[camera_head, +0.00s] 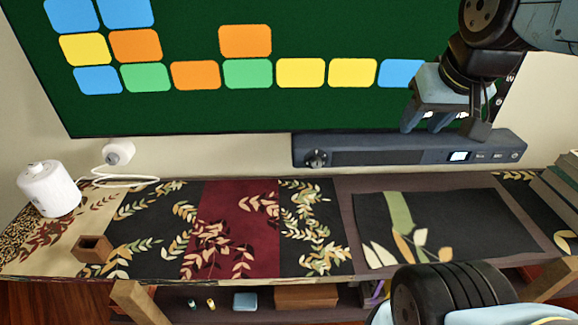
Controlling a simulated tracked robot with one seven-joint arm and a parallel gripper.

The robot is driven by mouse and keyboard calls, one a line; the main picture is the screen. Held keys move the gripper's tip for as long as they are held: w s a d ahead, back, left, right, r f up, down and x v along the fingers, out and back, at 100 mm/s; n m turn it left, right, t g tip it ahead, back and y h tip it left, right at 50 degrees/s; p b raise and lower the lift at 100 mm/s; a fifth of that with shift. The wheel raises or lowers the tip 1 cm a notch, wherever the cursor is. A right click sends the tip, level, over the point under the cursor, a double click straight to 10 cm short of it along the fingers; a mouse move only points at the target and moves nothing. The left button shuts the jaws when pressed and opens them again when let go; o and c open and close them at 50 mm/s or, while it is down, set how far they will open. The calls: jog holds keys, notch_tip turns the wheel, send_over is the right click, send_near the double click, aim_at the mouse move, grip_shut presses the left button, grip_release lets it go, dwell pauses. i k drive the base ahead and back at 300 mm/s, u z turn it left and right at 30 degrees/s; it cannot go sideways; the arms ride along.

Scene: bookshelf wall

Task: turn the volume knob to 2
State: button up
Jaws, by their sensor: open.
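A dark grey soundbar-like unit (400,149) sits below the green screen, along the back of the bench. A round black volume knob (317,158) is at its left end. Marks around the knob are too small to read. A small lit display (459,156) and small labels are toward its right end; the display's content cannot be read. My gripper (443,128) is open and empty, with its fingers pointing down. In the picture it overlaps the unit's upper edge, right of the knob and apart from it. Whether it touches the unit cannot be told.
A green screen (200,110) with coloured tiles fills the wall behind. A white canister (49,190), a white plug with cable (118,152) and a small brown box (93,249) stand left. Books (558,185) are at right. The bench before the unit holds a flat dark mat (480,228).

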aim_at(316, 161)
jog(key=u, duration=0.6)
jog(key=k, duration=1.3)
jog(key=z, duration=0.55)
jog(key=i, duration=1)
jog(key=u, duration=0.05)
